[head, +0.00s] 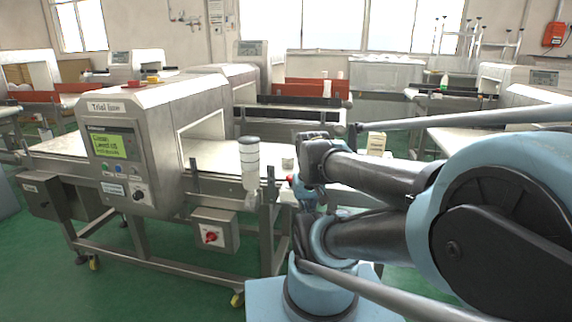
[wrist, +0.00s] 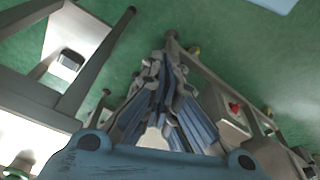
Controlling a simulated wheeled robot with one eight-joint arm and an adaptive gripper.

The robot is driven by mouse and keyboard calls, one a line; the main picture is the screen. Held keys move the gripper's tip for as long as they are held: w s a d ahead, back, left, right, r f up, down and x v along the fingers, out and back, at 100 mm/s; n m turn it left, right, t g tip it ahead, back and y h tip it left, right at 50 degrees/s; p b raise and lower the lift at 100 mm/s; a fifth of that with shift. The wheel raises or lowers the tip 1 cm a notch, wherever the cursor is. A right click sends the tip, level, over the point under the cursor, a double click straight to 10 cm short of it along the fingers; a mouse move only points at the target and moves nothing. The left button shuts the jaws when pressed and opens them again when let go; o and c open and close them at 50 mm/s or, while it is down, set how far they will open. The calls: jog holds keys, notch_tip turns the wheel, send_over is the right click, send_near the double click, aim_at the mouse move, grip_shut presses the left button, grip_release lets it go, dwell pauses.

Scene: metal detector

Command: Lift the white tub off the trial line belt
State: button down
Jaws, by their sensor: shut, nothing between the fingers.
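A small pale tub (head: 288,163) stands on the trial line belt (head: 220,153), near its right-hand end in the head view, just left of my arm. It looks grey-white, and it is too small to tell more. My gripper (wrist: 165,75) fills the middle of the wrist view, its blue-padded fingers brought together and empty. Green floor and machine frame lie beyond the fingertips. In the head view my arm bends down beside the belt's end, and the fingers cannot be made out clearly there.
The metal detector (head: 150,130) labelled Trial line straddles the belt at left. A cream carton (head: 377,143) stands behind my arm.

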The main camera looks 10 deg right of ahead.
jog(key=c, duration=2.4)
grip_release()
jog(key=c, duration=1.9)
grip_release()
jog(key=shift+s+r, duration=0.2)
jog(key=shift+s, duration=0.05)
jog(key=o, duration=1.3)
jog(key=shift+n, duration=0.8)
jog(key=w+r, duration=0.1)
jog(key=r, duration=0.1)
jog(key=w+r, duration=0.1)
jog(key=r, duration=0.1)
jog(key=shift+w, duration=0.3)
notch_tip(320, 180, up, 18)
jog(key=n+g+y, duration=0.1)
jog(key=n+g, duration=0.1)
jog(key=n, duration=1.2)
send_over(288, 155)
jog(key=d, duration=0.3)
jog(key=f, duration=0.4)
jog(key=a+f, duration=0.1)
jog(key=f, duration=0.7)
jog(key=shift+s+a, duration=0.15)
jog(key=shift+a, duration=0.25)
jog(key=shift+a+f, duration=0.2)
jog(key=shift+f, duration=0.65)
jog(key=shift+a+f, duration=0.2)
jog(key=shift+f, duration=0.7)
jog(key=shift+a+f, duration=0.2)
jog(key=shift+f, duration=0.65)
